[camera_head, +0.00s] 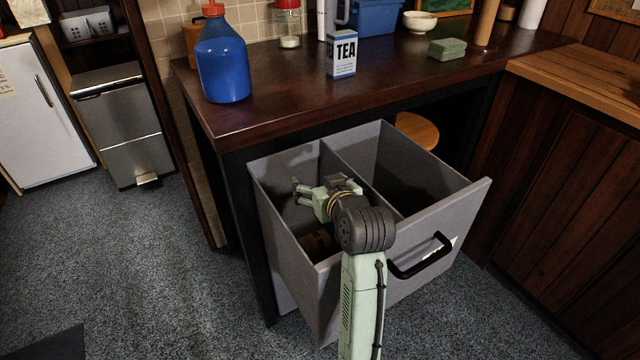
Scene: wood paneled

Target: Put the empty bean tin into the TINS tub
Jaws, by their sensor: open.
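My gripper (299,191) is open and empty. It is over the left compartment of a grey pull-out bin (292,234), its fingers pointing left. A brownish, rounded object (317,243) lies low in that compartment, partly hidden by my arm and the front wall. It may be the bean tin, but shadow makes this uncertain. The gripper is apart from it. The right compartment (400,179) is dark and its floor is hard to see. A pale label (453,242) shows behind the black handle, but I cannot read it, so I cannot tell which compartment is the TINS tub.
A round wooden stool (417,130) stands behind the bin.

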